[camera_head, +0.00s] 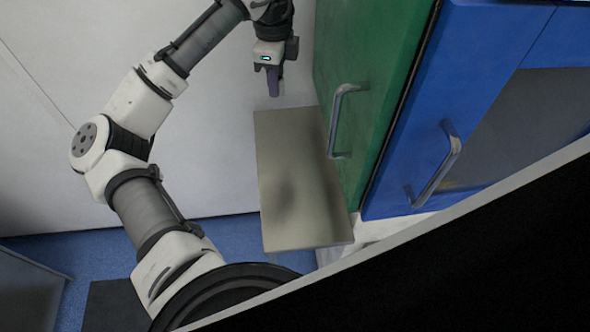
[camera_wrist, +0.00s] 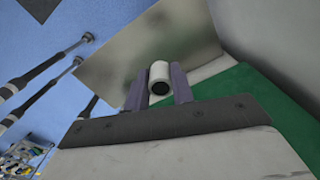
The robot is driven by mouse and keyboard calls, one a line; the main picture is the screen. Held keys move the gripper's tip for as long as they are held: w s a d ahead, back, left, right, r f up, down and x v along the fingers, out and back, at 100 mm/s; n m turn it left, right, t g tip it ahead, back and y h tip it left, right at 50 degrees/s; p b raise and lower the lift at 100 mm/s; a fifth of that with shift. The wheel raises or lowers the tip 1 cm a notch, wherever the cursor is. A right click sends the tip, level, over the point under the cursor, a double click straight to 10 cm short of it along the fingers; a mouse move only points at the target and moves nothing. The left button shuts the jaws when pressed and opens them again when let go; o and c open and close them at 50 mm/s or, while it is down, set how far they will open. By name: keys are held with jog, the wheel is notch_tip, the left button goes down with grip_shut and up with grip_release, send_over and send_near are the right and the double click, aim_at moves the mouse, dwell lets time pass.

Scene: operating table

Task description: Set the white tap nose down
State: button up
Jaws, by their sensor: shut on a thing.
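The white tap (camera_wrist: 158,71) shows in the wrist view as a short white cylinder with a dark round opening facing the camera. It sits between the two purple-grey fingers of my gripper (camera_wrist: 157,88), which is shut on it. In the head view my gripper (camera_head: 274,85) points down beyond the far end of the metal operating table (camera_head: 305,175), and the tap cannot be made out there. The table top (camera_wrist: 120,65) lies behind the tap in the wrist view. The tap's far end is hidden, and its height above the table is unclear.
The table top looks bare. A green cabinet door (camera_head: 372,60) with a metal handle (camera_head: 336,125) stands along the table's right side, with a blue cabinet (camera_head: 425,125) beyond it. A white wall (camera_head: 215,130) is on the left. A dark slanted panel (camera_head: 480,260) blocks the lower right.

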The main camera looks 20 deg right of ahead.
jog(key=s+r+m, duration=0.4)
jog(key=s+m, duration=0.1)
jog(key=s, duration=0.2)
jog(key=f, duration=0.6)
jog(key=f+p, duration=0.1)
jog(key=f, duration=0.6)
jog(key=f+p, duration=0.1)
jog(key=f, duration=0.6)
jog(key=shift+d, duration=0.3)
jog(key=shift+f, duration=0.15)
jog(key=o, duration=1)
